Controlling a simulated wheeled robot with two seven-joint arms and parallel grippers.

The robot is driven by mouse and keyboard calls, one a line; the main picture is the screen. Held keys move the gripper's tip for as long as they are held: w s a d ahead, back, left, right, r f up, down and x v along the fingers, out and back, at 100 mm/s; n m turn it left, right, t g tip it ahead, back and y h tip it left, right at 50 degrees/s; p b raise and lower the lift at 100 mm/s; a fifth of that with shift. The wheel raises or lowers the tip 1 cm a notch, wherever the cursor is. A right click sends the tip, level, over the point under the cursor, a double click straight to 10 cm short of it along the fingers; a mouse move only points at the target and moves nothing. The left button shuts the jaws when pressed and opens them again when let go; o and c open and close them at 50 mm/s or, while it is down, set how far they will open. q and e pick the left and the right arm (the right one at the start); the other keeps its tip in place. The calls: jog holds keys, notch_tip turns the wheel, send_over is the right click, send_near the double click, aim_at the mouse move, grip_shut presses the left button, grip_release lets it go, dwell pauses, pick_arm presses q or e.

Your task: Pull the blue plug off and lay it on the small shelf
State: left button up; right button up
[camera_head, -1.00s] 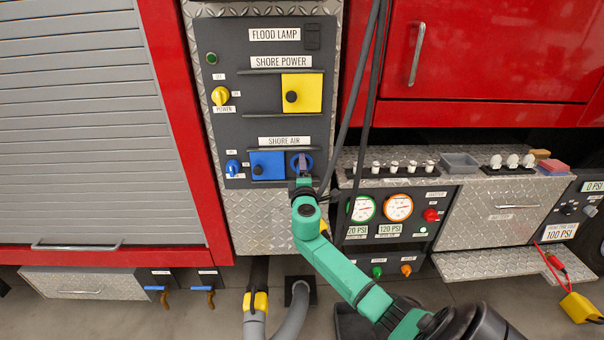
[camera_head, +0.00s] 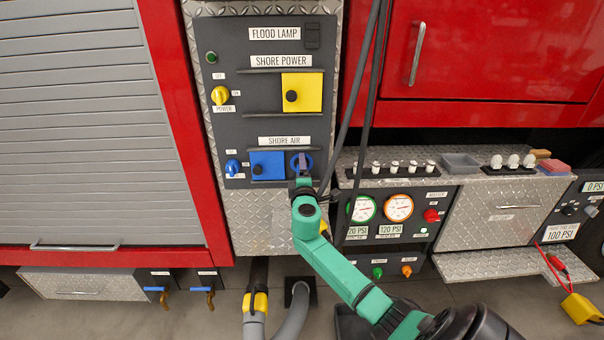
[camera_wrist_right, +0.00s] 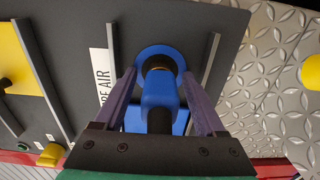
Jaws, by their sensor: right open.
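The blue plug (camera_wrist_right: 158,92) sits in the round blue socket (camera_wrist_right: 160,56) of the shore air panel, with a dark hose end below it in the right wrist view. My right gripper (camera_wrist_right: 159,76) is open, with one finger on each side of the plug. A gap shows between plug and fingers. A small diamond-plate shelf (camera_head: 488,264) juts out at the lower right. My left gripper is not in view.
A blue sliding cover (camera_head: 267,165) sits left of the socket, between dark rails. Black cables (camera_head: 366,90) hang just right of the panel.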

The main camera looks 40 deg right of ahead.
grip_shut()
jog(key=shift+s+a, duration=0.1)
jog(key=shift+p+v, duration=0.45)
jog(key=shift+v, duration=0.75)
jog(key=shift+p+v, duration=0.35)
jog(key=shift+v, duration=1.3)
